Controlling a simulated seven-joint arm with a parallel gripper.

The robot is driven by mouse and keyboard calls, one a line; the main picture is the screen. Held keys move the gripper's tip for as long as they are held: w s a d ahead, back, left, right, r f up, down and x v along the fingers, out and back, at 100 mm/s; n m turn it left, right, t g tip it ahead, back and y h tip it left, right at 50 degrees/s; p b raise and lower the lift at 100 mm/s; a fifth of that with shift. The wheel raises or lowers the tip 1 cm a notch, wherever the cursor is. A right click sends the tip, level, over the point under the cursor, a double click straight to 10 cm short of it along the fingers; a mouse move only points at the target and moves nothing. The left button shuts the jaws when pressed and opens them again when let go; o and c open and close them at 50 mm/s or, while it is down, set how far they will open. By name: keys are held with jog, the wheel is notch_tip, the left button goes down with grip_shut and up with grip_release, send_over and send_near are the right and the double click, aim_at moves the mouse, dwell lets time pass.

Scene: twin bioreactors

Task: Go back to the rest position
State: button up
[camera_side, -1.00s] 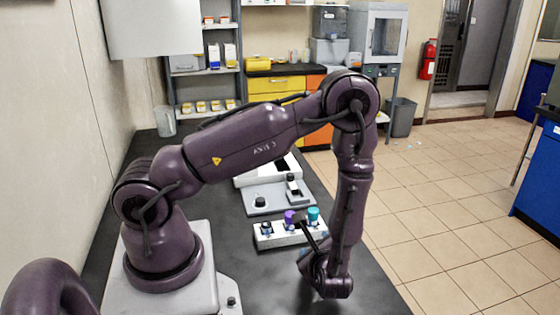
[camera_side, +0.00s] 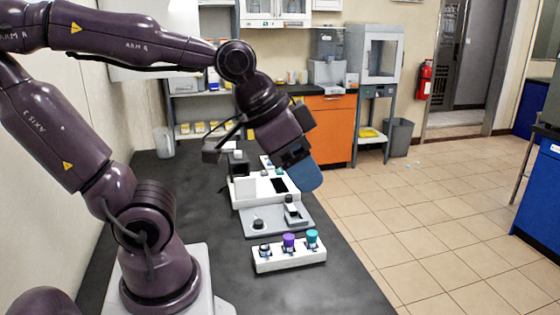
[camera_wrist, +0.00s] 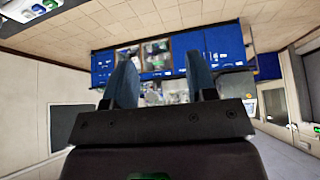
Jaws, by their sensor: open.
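My gripper (camera_side: 300,172) is raised above the far part of the dark bench in the side view. Its blue fingers show on the right side of the wrist, above the white and grey devices. In the wrist view my gripper (camera_wrist: 163,85) has its two blue fingers apart with nothing between them. The wrist view looks out across the room, not down at the bench.
A white rack (camera_side: 290,258) holds vials with black, purple and teal caps. A grey device (camera_side: 277,219) and a white device (camera_side: 240,193) stand behind it. The dark bench (camera_side: 330,290) is clear in front of the rack. Blue cabinets (camera_wrist: 222,42) show across the room.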

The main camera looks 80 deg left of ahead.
jog(key=shift+s+a+r+n+g+y, duration=0.1)
jog(key=shift+s+a+n+g+y, duration=0.2)
jog(key=shift+s, duration=0.4)
jog(key=shift+s+a+r+n+y, duration=0.1)
jog(key=shift+s+a+n, duration=0.25)
jog(key=shift+s, duration=0.35)
